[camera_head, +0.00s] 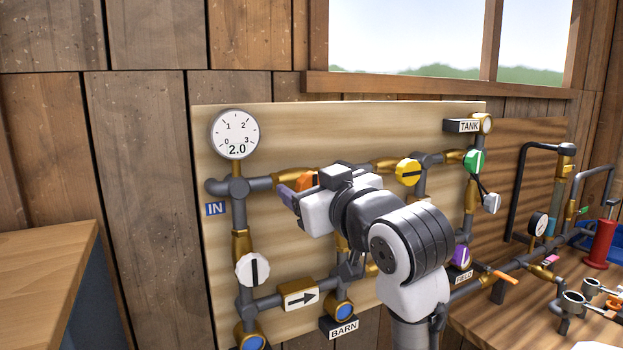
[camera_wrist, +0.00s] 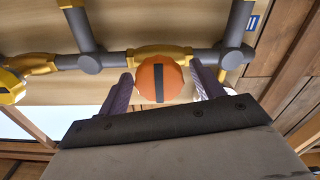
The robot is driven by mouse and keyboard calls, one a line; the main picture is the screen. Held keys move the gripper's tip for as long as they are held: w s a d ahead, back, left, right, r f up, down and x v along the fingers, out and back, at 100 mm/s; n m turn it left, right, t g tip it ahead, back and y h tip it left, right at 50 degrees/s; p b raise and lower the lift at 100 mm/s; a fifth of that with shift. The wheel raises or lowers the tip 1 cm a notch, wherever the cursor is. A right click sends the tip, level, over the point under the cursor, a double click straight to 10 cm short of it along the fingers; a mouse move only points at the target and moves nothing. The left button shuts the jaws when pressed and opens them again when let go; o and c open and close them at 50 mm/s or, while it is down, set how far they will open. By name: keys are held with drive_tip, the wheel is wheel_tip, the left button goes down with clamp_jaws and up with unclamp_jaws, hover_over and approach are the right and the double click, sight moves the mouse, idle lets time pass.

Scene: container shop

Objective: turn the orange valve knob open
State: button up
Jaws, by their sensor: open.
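The orange valve knob (camera_wrist: 150,72) is round with a black stripe, on a brass valve in a grey pipe. In the wrist view its stripe runs across the pipe's direction. My gripper (camera_wrist: 162,69) is open, with one dark finger on either side of the knob and a visible gap on both sides. I cannot tell how deep the fingertips reach along the knob. In the head view the orange knob (camera_head: 306,180) is mostly hidden behind my gripper (camera_head: 291,190), which is at the upper pipe right of the gauge.
A gauge (camera_head: 235,134) reading 2.0 stands above the IN label (camera_head: 215,209). A yellow knob (camera_head: 408,172), a green knob (camera_head: 475,161), a white knob (camera_head: 253,270) and a purple knob (camera_head: 461,257) sit on nearby pipes. A workbench with a red pump (camera_head: 600,243) is at right.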

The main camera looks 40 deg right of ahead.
drive_tip(key=c, duration=1)
drive_tip(key=n+b, duration=0.1)
drive_tip(key=n, duration=0.1)
drive_tip(key=n+b, duration=0.1)
drive_tip(key=b, duration=0.1)
drive_tip(key=shift+f+n, duration=0.2)
drive_tip(key=shift+n, duration=0.2)
drive_tip(key=n+b, duration=0.3)
drive_tip(key=n, duration=0.2)
drive_tip(key=shift+a, duration=0.1)
drive_tip(key=n+b, duration=0.2)
drive_tip(key=n, duration=0.3)
drive_tip(key=shift+w+f+n+b, duration=0.1)
drive_tip(key=shift+n+b, duration=0.5)
drive_tip(key=shift+n, duration=1.5)
